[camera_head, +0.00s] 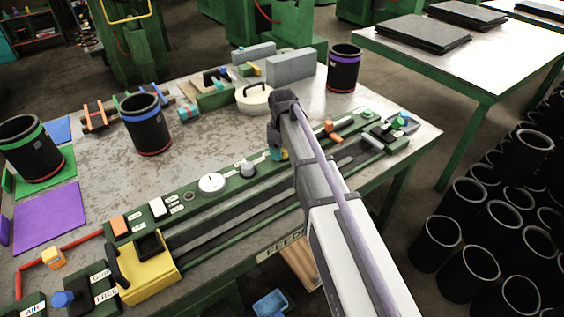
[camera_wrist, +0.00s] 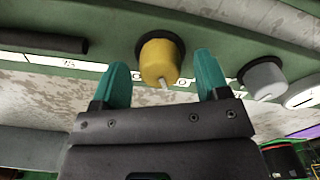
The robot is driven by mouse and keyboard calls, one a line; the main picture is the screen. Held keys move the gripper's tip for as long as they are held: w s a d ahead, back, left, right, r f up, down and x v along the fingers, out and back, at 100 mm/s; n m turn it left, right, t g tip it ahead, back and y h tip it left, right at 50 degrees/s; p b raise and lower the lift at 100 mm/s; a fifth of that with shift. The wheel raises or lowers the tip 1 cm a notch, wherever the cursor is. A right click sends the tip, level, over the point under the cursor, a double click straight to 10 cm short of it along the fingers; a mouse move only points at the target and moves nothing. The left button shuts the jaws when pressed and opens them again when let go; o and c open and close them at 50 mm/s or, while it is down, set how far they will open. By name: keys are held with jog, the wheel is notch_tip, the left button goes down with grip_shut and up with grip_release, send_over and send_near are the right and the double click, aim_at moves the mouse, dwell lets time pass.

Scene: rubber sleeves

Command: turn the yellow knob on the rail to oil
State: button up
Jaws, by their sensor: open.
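The yellow knob (camera_wrist: 158,60) is on the green rail (camera_wrist: 215,38) in the wrist view, with a short pale pointer on its near edge. My gripper (camera_wrist: 161,62) is open, with one teal finger on each side of the knob and a visible gap on both sides. I cannot tell how deep the fingers reach along it. In the head view my gripper (camera_head: 277,153) is over the rail (camera_head: 185,203), and my wrist hides most of the knob. The label lettering around the knob is too small or covered to read.
A grey knob (camera_wrist: 264,78) sits close beside my right finger in the wrist view. A white dial (camera_head: 211,184) and an orange switch (camera_head: 119,225) are further left along the rail. A yellow block (camera_head: 150,278) stands at its near left end. A white lidded pot (camera_head: 254,98) is behind.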

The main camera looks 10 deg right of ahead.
jog(key=shift+f, duration=0.35)
jog(key=shift+c, duration=0.4)
jog(key=c, duration=0.9)
jog(key=shift+o, duration=0.2)
jog(key=shift+m, duration=0.3)
jog(key=m, duration=1.1)
jog(key=shift+m, duration=0.3)
